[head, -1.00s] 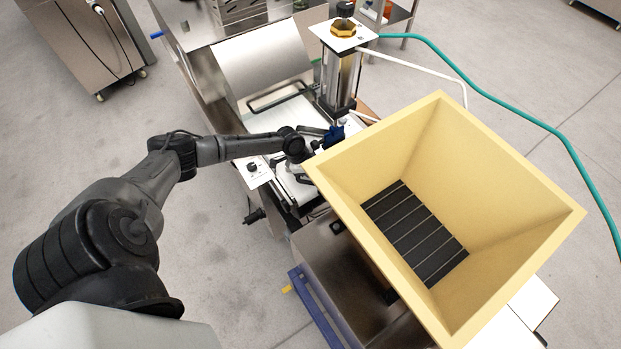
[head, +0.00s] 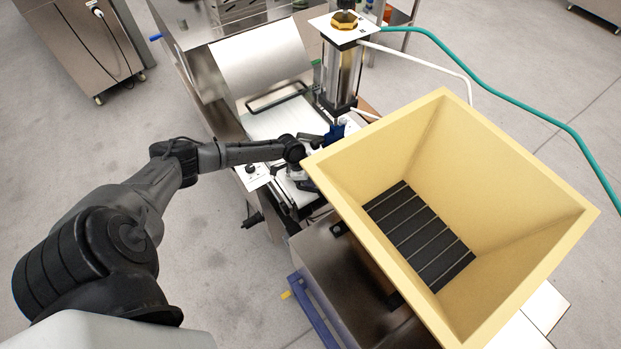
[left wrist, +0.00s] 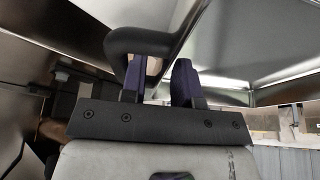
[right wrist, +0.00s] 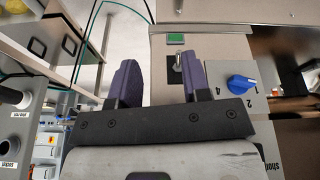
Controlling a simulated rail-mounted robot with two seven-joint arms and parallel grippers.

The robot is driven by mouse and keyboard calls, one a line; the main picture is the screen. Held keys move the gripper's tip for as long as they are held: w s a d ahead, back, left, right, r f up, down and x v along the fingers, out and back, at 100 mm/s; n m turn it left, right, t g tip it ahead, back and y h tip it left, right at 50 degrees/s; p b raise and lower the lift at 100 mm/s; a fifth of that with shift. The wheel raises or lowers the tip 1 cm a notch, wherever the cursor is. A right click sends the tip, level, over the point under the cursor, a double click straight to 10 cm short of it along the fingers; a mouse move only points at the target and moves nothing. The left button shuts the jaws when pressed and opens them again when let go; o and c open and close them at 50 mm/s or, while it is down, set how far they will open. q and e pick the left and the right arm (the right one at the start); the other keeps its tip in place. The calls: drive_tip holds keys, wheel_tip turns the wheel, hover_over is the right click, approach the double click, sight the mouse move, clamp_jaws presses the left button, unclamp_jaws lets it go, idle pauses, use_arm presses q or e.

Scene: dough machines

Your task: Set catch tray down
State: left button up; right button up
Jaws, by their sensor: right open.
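In the head view my left arm reaches to the machine beside the yellow hopper (head: 450,130). Its gripper (head: 308,178) is low there, partly hidden by the hopper rim. In the left wrist view the two fingers of my left gripper (left wrist: 160,85) stand somewhat apart by a thick black handle (left wrist: 150,38) on shiny sheet metal (left wrist: 235,45). Whether they clamp the handle is unclear. I cannot clearly make out the catch tray; the sheet metal may be part of it. My right gripper (right wrist: 158,85) is open and empty, seen only in its wrist view.
A panel with a blue knob (right wrist: 240,84) and a toggle switch (right wrist: 177,62) faces my right gripper. A metal column (head: 341,75) with a gold nut stands behind the hopper. A teal hose (head: 520,100) runs off right.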

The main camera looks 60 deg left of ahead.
use_arm(q)
drive_tip(key=shift+r, duration=0.1)
drive_tip(key=p+v, duration=0.1)
drive_tip(key=v, duration=1)
drive_tip(key=shift+m+g+h, duration=0.3)
drive_tip(key=shift+g+h, duration=0.2)
drive_tip(key=shift+g, duration=0.1)
drive_tip(key=s+d+f, duration=0.2)
drive_tip(key=s+d, duration=0.2)
drive_tip(key=d, duration=0.4)
drive_tip(key=s+d+f, duration=0.2)
drive_tip(key=s+d, duration=0.1)
drive_tip(key=d, duration=0.5)
drive_tip(key=s+d+f, duration=0.2)
drive_tip(key=s+d, duration=0.2)
drive_tip(key=d, duration=0.4)
drive_tip(key=shift+s+d, duration=0.1)
drive_tip(key=shift+s, duration=0.25)
drive_tip(key=s+d+r+n+t+y, duration=0.1)
drive_tip(key=s+d+r+n+y, duration=0.2)
drive_tip(key=s+r+n, duration=0.4)
drive_tip(key=s+d, duration=0.1)
drive_tip(key=s, duration=0.1)
drive_tip(key=shift+s+r+n+t+y, duration=0.25)
drive_tip(key=shift+r+n+t+y, duration=0.05)
drive_tip(key=shift+r+y, duration=0.1)
